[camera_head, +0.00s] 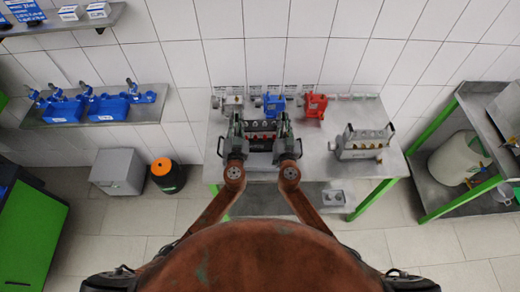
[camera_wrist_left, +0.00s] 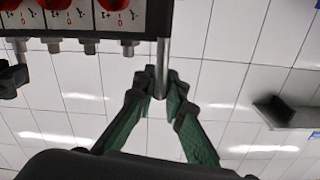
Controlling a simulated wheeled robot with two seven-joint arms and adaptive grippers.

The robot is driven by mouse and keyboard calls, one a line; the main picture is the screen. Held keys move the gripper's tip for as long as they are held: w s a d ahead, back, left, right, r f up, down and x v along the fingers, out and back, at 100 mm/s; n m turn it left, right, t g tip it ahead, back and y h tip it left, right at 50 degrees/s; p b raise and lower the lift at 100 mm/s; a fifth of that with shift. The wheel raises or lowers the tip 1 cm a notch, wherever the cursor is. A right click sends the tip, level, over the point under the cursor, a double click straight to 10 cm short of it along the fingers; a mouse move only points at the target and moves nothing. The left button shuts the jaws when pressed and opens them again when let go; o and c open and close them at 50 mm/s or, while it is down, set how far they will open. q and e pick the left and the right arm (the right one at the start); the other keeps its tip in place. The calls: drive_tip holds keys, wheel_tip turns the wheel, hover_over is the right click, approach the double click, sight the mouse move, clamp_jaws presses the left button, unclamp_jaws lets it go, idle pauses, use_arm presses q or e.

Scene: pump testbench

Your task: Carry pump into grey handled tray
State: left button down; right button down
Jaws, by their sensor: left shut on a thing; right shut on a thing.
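The pump I hold (camera_head: 262,136) is a dark block with a row of fittings and red parts, at the left middle of the steel table. The left wrist view shows its dark body with red dials (camera_wrist_left: 58,4), metal fittings and a metal side bar. My left gripper (camera_head: 236,145) is shut on this bar; its fingertips (camera_wrist_left: 158,88) meet around the bar's lower end. My right gripper (camera_head: 288,146) is shut on the opposite side. A thin dark handle (camera_head: 220,147) shows left of my left gripper. The grey tray itself is largely hidden by my grippers and the pump.
A grey handled unit (camera_head: 362,151) with orange-tipped fittings stands to the right on the table (camera_head: 326,165). Grey, blue (camera_head: 272,104) and red (camera_head: 314,105) devices line the back by the tiled wall. A shelf with blue bins (camera_head: 108,107) is at left.

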sight(283, 130)
use_arm(q)
drive_tip(key=shift+a+r, duration=0.15)
drive_tip(key=shift+r, duration=0.1)
use_arm(e)
drive_tip(key=shift+d+r, duration=0.2)
drive_tip(key=shift+r, duration=0.05)
use_arm(q)
drive_tip(key=shift+f, duration=0.15)
use_arm(e)
drive_tip(key=shift+w+f, duration=0.1)
drive_tip(key=shift+f, duration=0.05)
